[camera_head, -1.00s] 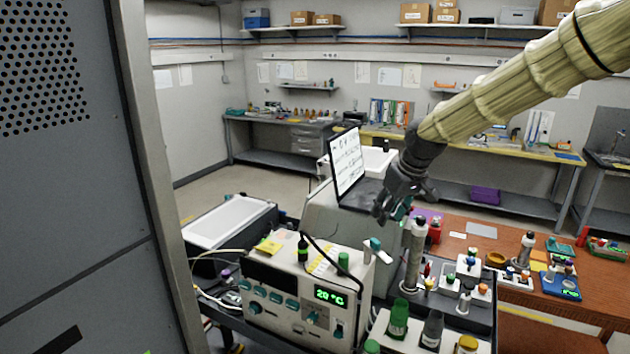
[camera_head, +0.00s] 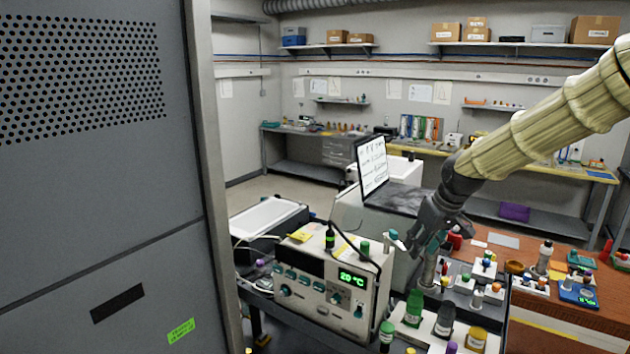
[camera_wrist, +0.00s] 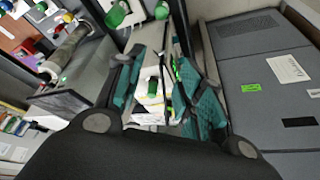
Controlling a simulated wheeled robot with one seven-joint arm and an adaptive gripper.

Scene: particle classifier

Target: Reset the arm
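My gripper (camera_head: 427,245) hangs at the end of my sleeved arm in the head view, pointing down and left. It is above the bench, right of the beige instrument box (camera_head: 318,280). In the wrist view its teal-padded fingers (camera_wrist: 166,70) stand apart, with background showing between them. Nothing is visibly held. A pale cylinder (camera_head: 430,268) stands just below the gripper in the head view, partly hidden by it; contact cannot be told.
Capped bottles (camera_head: 444,320) stand close below my gripper. A screen (camera_head: 372,166) rises behind and left of it. A tall grey cabinet (camera_head: 100,220) fills the left side. A brown table (camera_head: 560,312) with small racks lies right. Open floor shows behind.

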